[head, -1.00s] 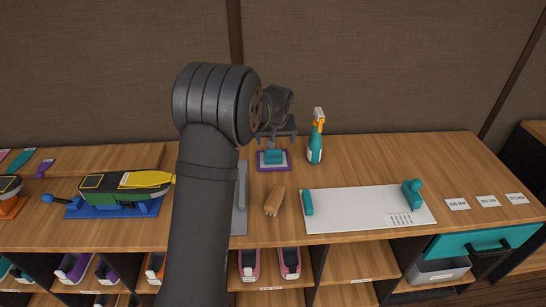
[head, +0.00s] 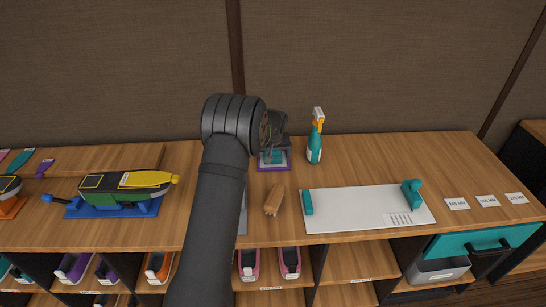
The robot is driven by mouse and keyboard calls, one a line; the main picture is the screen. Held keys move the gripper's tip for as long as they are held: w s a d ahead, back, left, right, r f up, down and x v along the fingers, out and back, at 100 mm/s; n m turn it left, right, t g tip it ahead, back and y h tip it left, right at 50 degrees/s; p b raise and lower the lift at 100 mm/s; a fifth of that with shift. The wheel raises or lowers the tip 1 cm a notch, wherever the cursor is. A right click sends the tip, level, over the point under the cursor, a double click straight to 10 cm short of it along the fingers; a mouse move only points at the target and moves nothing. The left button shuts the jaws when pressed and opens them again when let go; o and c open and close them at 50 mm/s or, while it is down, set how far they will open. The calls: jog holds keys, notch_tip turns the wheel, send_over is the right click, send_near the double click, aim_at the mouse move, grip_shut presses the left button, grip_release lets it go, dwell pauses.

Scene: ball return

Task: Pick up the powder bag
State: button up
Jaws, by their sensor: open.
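The likely powder bag (head: 276,155) is a small teal block-like thing on a purple-edged pad (head: 285,167) at the back middle of the bench. My gripper (head: 273,148) is open and right at the teal thing, in front of its upper part. The fingers are small and dark and partly hidden by my own wrist. I cannot tell whether they touch the teal thing or stand around it.
A teal spray bottle (head: 315,150) with an orange and white head stands just right of the pad. A tan brush-like object (head: 274,200) lies in front. A white board (head: 360,209) with teal pieces is at right. A green and yellow model (head: 120,187) is at left.

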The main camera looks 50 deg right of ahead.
jog(key=shift+w+f, duration=0.1)
jog(key=shift+f, duration=0.1)
jog(key=c, duration=1.1)
jog(key=shift+o, duration=0.2)
jog(key=shift+r, duration=0.15)
notch_tip(320, 180, up, 4)
jog(key=s+r, duration=0.6)
jog(key=s, duration=0.5)
jog(key=shift+s+d+r, duration=0.15)
jog(key=shift+s+r, duration=0.25)
jog(key=shift+o, duration=0.4)
